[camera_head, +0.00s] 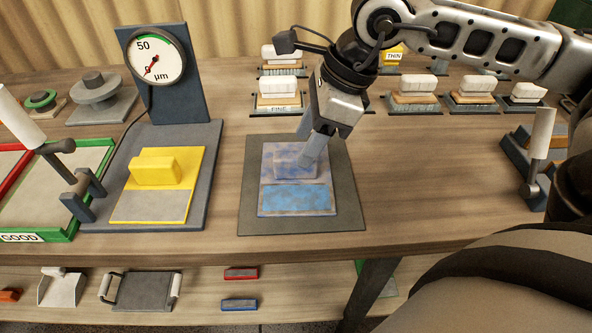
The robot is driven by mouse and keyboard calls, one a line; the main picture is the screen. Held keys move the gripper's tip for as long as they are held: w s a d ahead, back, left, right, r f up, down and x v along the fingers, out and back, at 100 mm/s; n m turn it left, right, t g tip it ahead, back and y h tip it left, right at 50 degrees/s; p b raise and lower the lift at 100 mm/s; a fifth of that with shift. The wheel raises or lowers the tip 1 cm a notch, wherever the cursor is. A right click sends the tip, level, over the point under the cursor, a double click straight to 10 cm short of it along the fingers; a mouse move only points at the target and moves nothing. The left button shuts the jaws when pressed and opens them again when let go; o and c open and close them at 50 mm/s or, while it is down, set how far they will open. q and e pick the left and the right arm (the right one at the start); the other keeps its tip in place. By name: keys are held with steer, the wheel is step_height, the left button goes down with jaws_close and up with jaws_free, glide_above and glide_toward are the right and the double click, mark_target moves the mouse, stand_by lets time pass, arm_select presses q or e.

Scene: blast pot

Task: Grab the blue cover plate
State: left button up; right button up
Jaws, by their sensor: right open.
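The blue cover plate (297,200) lies flat on a dark grey mat in the middle of the table. Its front part is brighter blue; its back part is greyish with blue patches and carries a raised block (287,164). My right gripper (308,142) comes down from above at the block's right end, fingers pointing down and open. One finger overlaps the block's right side in the picture; I cannot tell if it touches. My left gripper is not in view.
A yellow plate (152,206) with a raised yellow block sits left, in front of a dial gauge (155,58). Several white-topped blocks stand along the back, one labelled FINE (278,93). A green-edged tray (40,236) is far left. A lower shelf holds small parts.

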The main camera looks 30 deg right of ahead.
mark_target(296, 154)
steer(key=shift+x, duration=2.4)
jaws_close()
steer(key=shift+w+r, duration=0.15)
steer(key=shift+r, duration=0.1)
